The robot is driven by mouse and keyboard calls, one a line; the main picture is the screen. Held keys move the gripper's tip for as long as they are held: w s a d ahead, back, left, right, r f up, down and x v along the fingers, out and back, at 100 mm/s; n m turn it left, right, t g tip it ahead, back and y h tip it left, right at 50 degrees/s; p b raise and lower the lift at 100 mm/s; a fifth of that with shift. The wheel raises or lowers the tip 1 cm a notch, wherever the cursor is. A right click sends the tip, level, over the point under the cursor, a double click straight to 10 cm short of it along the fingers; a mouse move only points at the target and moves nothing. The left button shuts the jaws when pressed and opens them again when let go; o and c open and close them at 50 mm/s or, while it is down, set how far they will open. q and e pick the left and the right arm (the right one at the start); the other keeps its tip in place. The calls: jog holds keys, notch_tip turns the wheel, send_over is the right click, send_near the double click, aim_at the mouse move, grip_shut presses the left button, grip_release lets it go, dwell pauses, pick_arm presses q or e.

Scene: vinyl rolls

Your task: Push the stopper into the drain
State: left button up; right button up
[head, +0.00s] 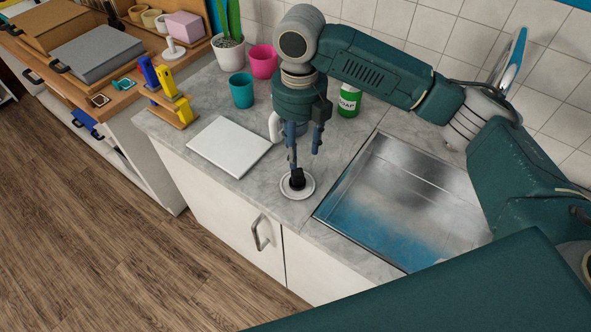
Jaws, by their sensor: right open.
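The stopper (308,186), a pale round disc with a black knob, lies on the grey countertop just left of the sink (374,221). My right gripper (305,160) hangs pointing down above the stopper. Its two fingers are apart, and nothing shows held between them. One fingertip overlaps the black knob in the picture; I cannot tell whether they touch. The metal sink basin has a bluish patch on its floor. I cannot make out the drain. My left gripper is not in view.
A white flat board (229,147) lies left of the stopper. A teal cup (241,91), a pink cup (264,62), a potted plant (229,52) and a green soap bottle (349,100) stand behind. A wooden-topped cabinet is at the far left. The counter's front edge is close to the stopper.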

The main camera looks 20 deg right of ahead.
aim_at(297, 170)
jog(key=f, duration=0.3)
jog(key=shift+s+a+f+p, duration=0.1)
jog(key=shift+s+f+p, duration=0.15)
jog(key=shift+f+p, duration=0.1)
jog(key=shift+w+f, duration=0.1)
jog(key=shift+f, duration=0.2)
notch_tip(297, 170, down, 4)
jog(key=shift+a+f+p, duration=0.1)
jog(key=shift+f+p, duration=0.05)
jog(key=shift+p, duration=0.85)
jog(key=shift+f, duration=0.45)
jog(key=shift+c, duration=0.6)
jog(key=c, duration=0.4)
grip_shut()
jog(key=shift+w+r, duration=0.1)
jog(key=shift+r, duration=0.4)
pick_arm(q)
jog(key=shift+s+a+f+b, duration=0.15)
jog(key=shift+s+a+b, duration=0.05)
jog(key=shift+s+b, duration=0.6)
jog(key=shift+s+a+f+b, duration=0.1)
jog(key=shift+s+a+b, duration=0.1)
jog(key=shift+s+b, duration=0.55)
pick_arm(e)
notch_tip(297, 170, up, 19)
